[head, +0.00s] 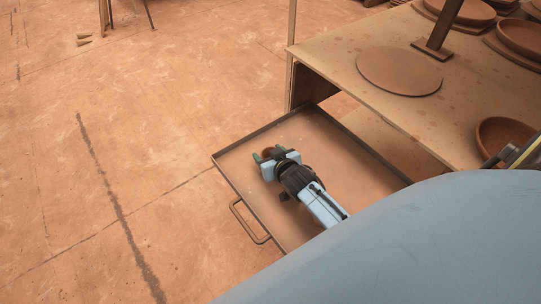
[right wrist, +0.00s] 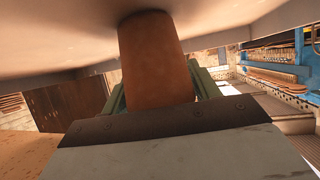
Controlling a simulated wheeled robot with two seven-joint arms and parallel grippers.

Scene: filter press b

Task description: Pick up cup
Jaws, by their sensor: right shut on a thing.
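The cup is a small terracotta-brown vessel (right wrist: 152,60), large in the right wrist view. It also shows as a small brown patch (head: 270,152) between the fingers in the head view. My right gripper (head: 267,156) is shut on it, with a green finger on each side in the wrist view (right wrist: 160,92). The gripper and cup are over the pulled-out tray or drawer (head: 237,150). The cup's far end meets or nearly meets the pale surface in the wrist view; I cannot tell if it touches. My left gripper is not in view.
The tray has a raised dark rim and a handle (head: 248,222) at its front. A wooden table (head: 440,115) with a round brown disc (head: 399,71), stacked plates and a bowl (head: 505,138) stands to the right. The floor at left is mostly clear.

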